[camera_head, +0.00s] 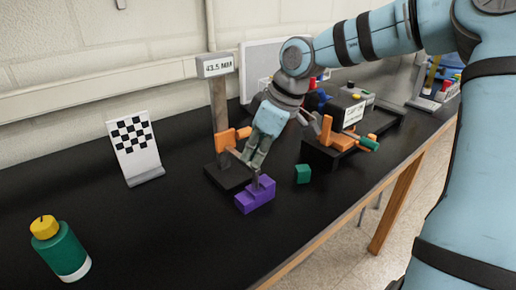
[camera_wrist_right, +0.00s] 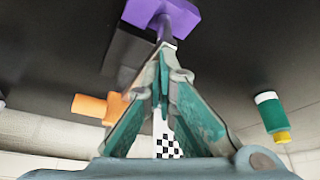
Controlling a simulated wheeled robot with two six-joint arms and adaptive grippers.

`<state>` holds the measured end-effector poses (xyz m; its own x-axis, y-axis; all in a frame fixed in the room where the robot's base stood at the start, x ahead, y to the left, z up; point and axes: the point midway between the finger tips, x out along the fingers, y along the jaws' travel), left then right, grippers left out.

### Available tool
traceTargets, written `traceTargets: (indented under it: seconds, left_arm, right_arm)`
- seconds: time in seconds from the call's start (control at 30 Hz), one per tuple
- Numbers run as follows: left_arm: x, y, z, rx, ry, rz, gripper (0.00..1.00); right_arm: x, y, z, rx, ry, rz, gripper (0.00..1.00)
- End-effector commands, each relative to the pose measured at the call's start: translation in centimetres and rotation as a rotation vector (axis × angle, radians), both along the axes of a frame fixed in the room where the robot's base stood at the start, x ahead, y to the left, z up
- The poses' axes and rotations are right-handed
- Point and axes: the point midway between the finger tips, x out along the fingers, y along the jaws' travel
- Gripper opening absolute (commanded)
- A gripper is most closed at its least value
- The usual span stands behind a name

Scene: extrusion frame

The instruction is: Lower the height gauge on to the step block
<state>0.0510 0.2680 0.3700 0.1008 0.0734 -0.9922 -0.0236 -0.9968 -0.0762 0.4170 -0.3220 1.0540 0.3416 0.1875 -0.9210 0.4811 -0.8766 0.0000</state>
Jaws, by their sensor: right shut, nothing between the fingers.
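The height gauge has a grey column (camera_head: 220,115), a black base, a display reading 43.5 MM (camera_head: 215,66) and an orange slider (camera_head: 232,138). The slider also shows in the right wrist view (camera_wrist_right: 92,106). The purple step block (camera_head: 256,196) sits on the table just in front of the gauge base; in the right wrist view it is at the top (camera_wrist_right: 180,12). My right gripper (camera_head: 254,163) is shut and empty, beside the slider and above the block. A thin upright piece shows between fingertips and block; whether they touch is unclear. My left gripper is not in view.
A small green cube (camera_head: 303,174) lies right of the block. A black fixture with an orange clamp (camera_head: 342,138) stands behind it. A checkerboard stand (camera_head: 135,146) and a green bottle with yellow cap (camera_head: 62,252) are at left. The table's front edge is close.

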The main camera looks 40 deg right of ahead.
Motion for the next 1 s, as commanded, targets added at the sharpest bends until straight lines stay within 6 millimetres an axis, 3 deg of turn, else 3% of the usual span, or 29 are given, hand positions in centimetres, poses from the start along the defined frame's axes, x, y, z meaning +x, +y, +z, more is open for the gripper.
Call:
traceTargets:
  seconds: [0.57,1.0]
  left_arm:
    - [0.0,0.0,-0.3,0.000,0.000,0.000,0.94]
    - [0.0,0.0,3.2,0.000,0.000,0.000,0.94]
  right_arm:
    - [0.0,0.0,-0.2,0.000,0.000,0.000,0.00]
    - [0.0,0.0,4.9,-0.001,0.000,0.000,0.00]
